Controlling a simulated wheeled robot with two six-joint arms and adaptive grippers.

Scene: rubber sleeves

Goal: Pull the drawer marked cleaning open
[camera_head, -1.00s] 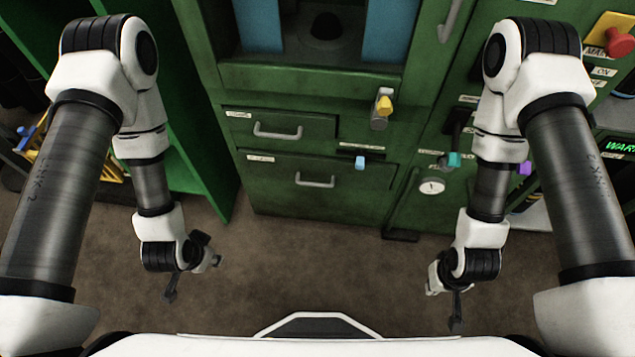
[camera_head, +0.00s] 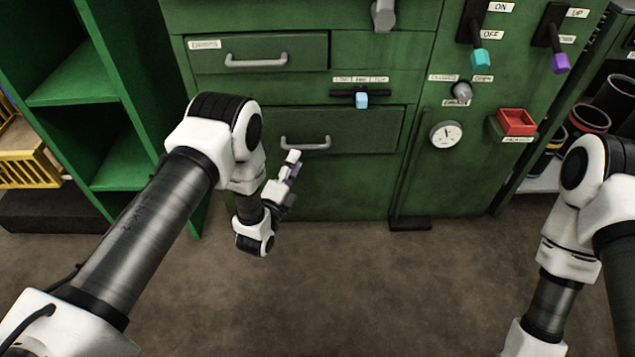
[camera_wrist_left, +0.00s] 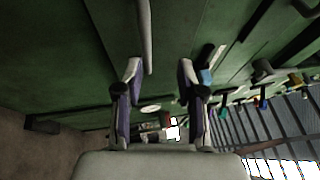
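A green cabinet front has two drawers. The upper drawer (camera_head: 305,48) is shut, with a small label I cannot read for sure and a grey bar handle (camera_head: 256,62). The lower drawer (camera_head: 365,130) looks shut; its label is hidden behind my left arm, so I cannot read "cleaning". Its bar handle (camera_head: 305,144) also shows in the left wrist view (camera_wrist_left: 146,35). My left gripper (camera_head: 291,164) is just below this handle. My right gripper is out of frame.
A slide switch with a blue knob (camera_head: 361,100) sits between the drawers. Right of them are a gauge (camera_head: 446,134), levers with teal (camera_head: 480,58) and purple knobs, and a red box (camera_head: 516,122). A green shelf (camera_head: 75,90) stands left. The floor in front is clear.

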